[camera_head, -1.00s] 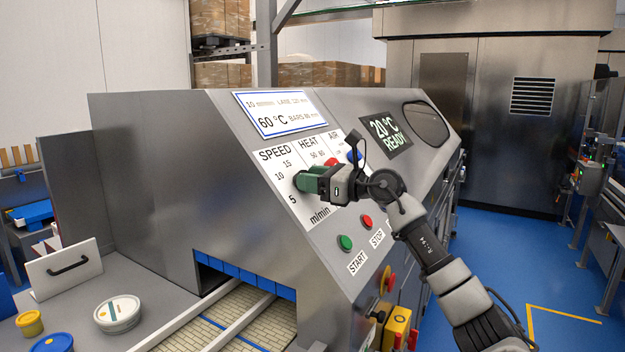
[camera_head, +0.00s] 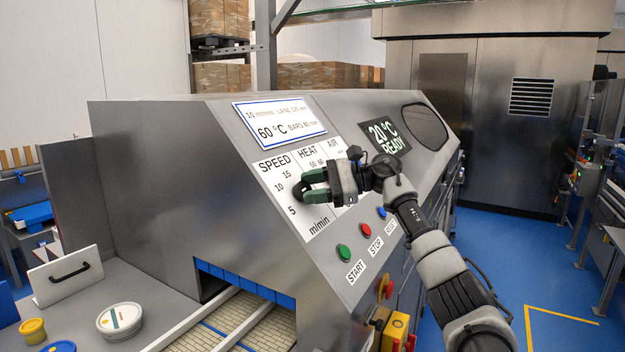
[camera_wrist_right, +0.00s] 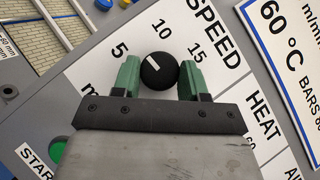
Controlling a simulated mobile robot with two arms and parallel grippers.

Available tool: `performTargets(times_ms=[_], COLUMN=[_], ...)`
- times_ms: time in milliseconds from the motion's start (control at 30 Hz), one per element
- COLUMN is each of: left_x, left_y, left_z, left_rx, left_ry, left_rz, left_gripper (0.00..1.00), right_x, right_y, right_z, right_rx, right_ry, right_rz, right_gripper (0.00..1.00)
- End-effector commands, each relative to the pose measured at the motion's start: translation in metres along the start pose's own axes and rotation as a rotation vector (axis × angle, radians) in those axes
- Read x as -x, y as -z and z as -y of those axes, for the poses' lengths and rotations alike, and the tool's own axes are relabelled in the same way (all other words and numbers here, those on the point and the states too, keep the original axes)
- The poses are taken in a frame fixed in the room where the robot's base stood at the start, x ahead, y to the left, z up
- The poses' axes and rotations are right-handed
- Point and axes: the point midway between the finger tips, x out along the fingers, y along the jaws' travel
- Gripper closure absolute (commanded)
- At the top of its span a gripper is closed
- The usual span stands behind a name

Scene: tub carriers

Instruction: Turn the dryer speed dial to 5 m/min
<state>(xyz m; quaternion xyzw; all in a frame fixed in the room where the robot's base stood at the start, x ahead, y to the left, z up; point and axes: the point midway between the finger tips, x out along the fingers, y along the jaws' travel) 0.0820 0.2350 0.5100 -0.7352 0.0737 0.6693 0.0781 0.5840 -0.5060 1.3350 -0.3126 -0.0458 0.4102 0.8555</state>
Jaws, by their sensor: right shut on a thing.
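The speed dial (camera_wrist_right: 158,70) is a round black knob with a white mark on the white SPEED scale. In the wrist view the mark is on the knob's side between the printed 5 (camera_wrist_right: 120,50) and 10 (camera_wrist_right: 160,28). My right gripper (camera_wrist_right: 158,76) is shut on the dial, one green finger on each side. In the head view the right gripper (camera_head: 304,187) reaches the dial (camera_head: 298,188) from the right, and its fingers partly hide the knob. My left gripper is in neither view.
The HEAT and AIR knobs are hidden behind my right gripper. Below are a green START button (camera_head: 343,251), a red STOP button (camera_head: 366,230) and a blue RESET button (camera_head: 381,212). The display (camera_head: 385,136) reads 20 °C READY. Tubs (camera_head: 119,320) stand at lower left.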

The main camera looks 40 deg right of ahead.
Motion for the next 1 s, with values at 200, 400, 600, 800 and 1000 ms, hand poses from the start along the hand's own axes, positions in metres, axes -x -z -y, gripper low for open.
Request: performTargets(times_ms=[200,400,600,800,1000], left_x=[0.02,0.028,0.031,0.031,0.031], left_y=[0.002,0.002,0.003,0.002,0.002], left_z=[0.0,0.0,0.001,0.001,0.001], left_rx=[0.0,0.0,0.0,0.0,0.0], left_ry=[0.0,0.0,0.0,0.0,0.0], left_rz=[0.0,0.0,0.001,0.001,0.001], left_gripper=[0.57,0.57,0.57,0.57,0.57], right_x=[0.001,0.0,0.0,-0.001,-0.001], right_y=[-0.003,-0.001,0.0,0.001,0.001], right_z=[0.004,0.003,0.003,0.002,0.002], right_rx=[0.106,0.167,0.195,0.202,0.202], right_ry=[-0.097,-0.152,-0.176,-0.182,-0.182], right_rz=[-0.001,-0.001,-0.002,-0.002,-0.003], right_gripper=[0.81,0.81,0.81,0.81,0.81])
